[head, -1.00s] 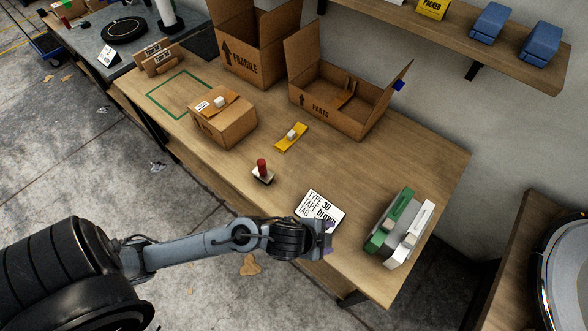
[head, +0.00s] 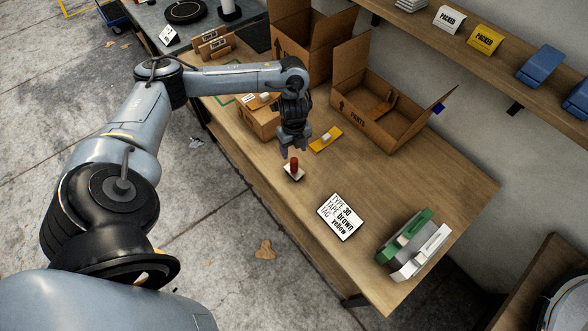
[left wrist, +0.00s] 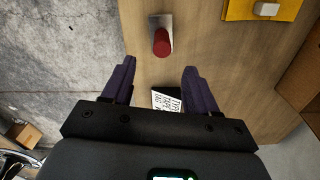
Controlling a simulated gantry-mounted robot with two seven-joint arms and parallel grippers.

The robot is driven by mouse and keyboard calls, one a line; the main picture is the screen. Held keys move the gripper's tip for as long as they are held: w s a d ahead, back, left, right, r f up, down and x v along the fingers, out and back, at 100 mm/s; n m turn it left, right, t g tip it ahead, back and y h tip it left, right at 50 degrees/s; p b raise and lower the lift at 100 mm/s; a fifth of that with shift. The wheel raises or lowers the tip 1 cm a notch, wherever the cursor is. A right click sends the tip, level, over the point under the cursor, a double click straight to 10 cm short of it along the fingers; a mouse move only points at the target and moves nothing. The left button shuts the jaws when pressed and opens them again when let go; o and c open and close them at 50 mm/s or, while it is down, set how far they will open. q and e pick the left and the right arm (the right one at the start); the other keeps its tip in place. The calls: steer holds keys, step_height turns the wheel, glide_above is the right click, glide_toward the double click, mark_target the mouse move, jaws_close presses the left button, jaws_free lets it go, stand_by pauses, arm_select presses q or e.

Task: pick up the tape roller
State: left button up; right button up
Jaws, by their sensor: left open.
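A small tool with an upright red handle on a pale base, which looks like the tape roller (head: 294,166), stands on the wooden table near its front edge. In the left wrist view its red handle (left wrist: 162,43) shows just beyond the fingertips, centred between them. My left gripper (head: 293,150) points down just above and slightly behind it. Its two dark purple fingers (left wrist: 160,72) are wide apart with nothing between them. My right gripper is not in view.
A printed sign (head: 341,217) lies to the right, with green (head: 405,237) and white (head: 428,249) holders beyond it. A yellow strip (head: 327,140), a closed carton (head: 257,122) and an open PARTS box (head: 362,119) are nearby.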

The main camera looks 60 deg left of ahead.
mark_target(294, 160)
arm_select(q)
step_height(294, 160, down, 4)
steer(key=shift+f+b, duration=0.25)
steer(key=shift+b, duration=0.25)
steer(key=shift+w+a+f+b, duration=0.1)
steer(key=shift+f+b, duration=0.15)
steer(key=shift+f, duration=1.2)
steer(key=shift+w+a+f+b, duration=0.1)
steer(key=shift+f+b, duration=0.15)
steer(key=shift+f, duration=1.15)
jaws_close()
